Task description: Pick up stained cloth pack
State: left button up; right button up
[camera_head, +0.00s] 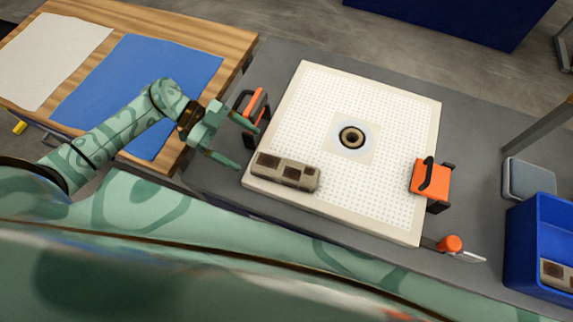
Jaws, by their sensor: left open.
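A grey-brown block-like pack (286,171) with dark square patches, seemingly the stained cloth pack, lies at the near left edge of the white perforated plate (393,120). My left gripper (247,146) is open and empty, with its fingers pointing right toward the plate. It is up and to the left of the pack, apart from it in the picture. A similar pack (556,274) sits partly out of frame in the blue bin (530,232) at right. My right gripper does not show.
Orange-and-black clamps stand at the plate's left (255,104) and right (430,181) sides. A dark ring (351,138) is at the plate's middle. An orange-handled scraper (452,245) lies at near right. A wooden table with a blue mat (150,75) and white cloth (50,52) is at left.

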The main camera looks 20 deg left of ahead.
pick_arm(q)
send_near(284, 168)
jog(key=x, duration=0.3)
jog(key=shift+s+d+f, duration=0.15)
jog(key=shift+s+f, duration=0.05)
jog(key=shift+s, duration=0.05)
jog(key=x, duration=0.3)
jog(key=b+x, duration=0.1)
jog(key=x, duration=0.1)
jog(key=shift+w+d, duration=0.2)
jog(key=shift+w, duration=0.05)
jog(key=c, duration=1.1)
